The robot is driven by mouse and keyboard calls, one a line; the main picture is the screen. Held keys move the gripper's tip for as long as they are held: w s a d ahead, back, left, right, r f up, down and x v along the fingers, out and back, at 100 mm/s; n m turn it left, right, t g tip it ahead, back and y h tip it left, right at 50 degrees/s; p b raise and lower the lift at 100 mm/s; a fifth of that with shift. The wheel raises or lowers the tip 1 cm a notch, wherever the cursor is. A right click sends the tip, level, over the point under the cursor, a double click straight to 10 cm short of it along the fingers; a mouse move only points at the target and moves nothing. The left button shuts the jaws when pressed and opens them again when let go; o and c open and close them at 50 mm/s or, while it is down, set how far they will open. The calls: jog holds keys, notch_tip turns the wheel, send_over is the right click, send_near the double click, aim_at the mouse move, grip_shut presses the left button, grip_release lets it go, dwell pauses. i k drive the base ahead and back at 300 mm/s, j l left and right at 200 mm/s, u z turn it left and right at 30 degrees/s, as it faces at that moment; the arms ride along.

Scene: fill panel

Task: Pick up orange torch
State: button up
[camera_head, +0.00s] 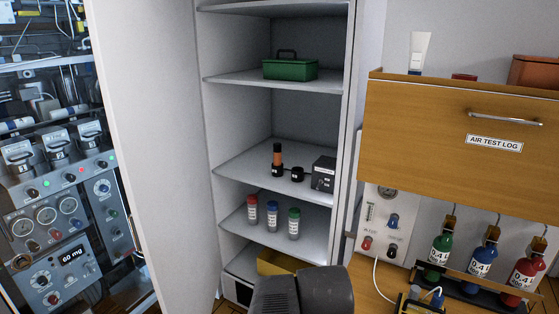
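The orange torch (277,159) stands upright on a middle shelf (247,165) of the open white cabinet. It has an orange middle section with black ends. A small black round item (297,174) and a dark box (323,173) with a pale label stand to its right on the same shelf. Dark grey parts of my arm show at the bottom centre, well below and in front of the torch. The fingers of my gripper are not visible.
The cabinet's door (150,150) stands open on the left. A green toolbox (290,69) is on the shelf above; several small capped bottles (273,219) stand below. A wooden drawer unit (440,125) and hanging coloured bottles (481,262) occupy the right.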

aim_at(277, 147)
jog(key=i+j+z, duration=0.55)
jog(key=i+z, duration=0.2)
jog(key=i+j+z, duration=0.35)
jog(key=k+j, duration=0.05)
jog(key=k, duration=0.05)
